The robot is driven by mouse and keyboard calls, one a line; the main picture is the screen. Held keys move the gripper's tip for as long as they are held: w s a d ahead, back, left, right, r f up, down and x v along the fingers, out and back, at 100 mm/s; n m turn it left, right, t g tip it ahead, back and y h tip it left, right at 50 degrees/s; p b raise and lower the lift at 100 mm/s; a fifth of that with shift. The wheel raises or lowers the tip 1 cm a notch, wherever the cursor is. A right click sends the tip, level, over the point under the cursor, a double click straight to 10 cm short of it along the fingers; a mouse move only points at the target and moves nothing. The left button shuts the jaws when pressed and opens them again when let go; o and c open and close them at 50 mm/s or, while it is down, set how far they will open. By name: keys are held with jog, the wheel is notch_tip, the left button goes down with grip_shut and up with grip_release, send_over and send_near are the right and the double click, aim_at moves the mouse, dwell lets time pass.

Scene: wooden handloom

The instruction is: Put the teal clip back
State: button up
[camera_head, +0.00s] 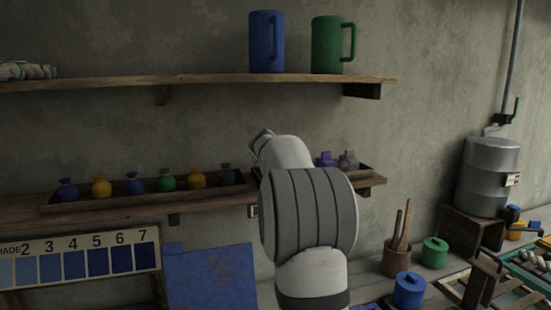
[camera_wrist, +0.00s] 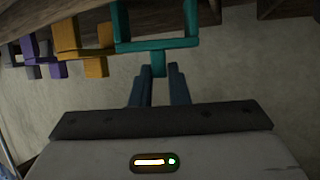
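The teal clip (camera_wrist: 157,45) shows at the top middle of the wrist view, as a U-shaped frame with a short stem. My gripper (camera_wrist: 158,73) has its two dark fingers on either side of that stem and appears shut on it. An orange clip (camera_wrist: 95,66), a purple clip (camera_wrist: 52,70) and other similar clips stand in a row to its left. The upper ends of the teal clip are cut off by the frame, so I cannot tell what they touch. In the head view my arm hides the teal clip and the gripper.
Purple (camera_head: 325,160) and grey (camera_head: 348,160) pieces stand right of my arm. An upper shelf (camera_head: 190,81) holds a blue mug (camera_head: 266,42) and a green mug (camera_head: 327,45). A metal tank (camera_head: 487,177) stands at right.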

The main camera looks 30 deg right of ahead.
jog(key=o, duration=0.4)
jog(key=shift+r, duration=0.1)
jog(key=b+v, duration=0.3)
jog(key=v, duration=0.9)
jog(key=s+a+f+n+g+y, duration=0.2)
jog(key=s+a+f, duration=0.6)
jog(key=s+f, duration=0.1)
jog(key=s+a+f+n+g+y, duration=0.3)
jog(key=s+a+f, duration=0.6)
jog(key=s, duration=0.3)
jog(key=s+a+f+n+g+y, duration=0.2)
jog(key=s+a+f+y, duration=0.1)
jog(key=s+a+f, duration=0.6)
jog(key=shift+s+f+g, duration=0.2)
jog(key=shift+s+f, duration=0.15)
jog(key=shift+f, duration=0.25)
jog(key=shift+s+f+g, duration=0.2)
jog(key=shift+s+f, duration=0.1)
jog(key=shift+f, duration=0.25)
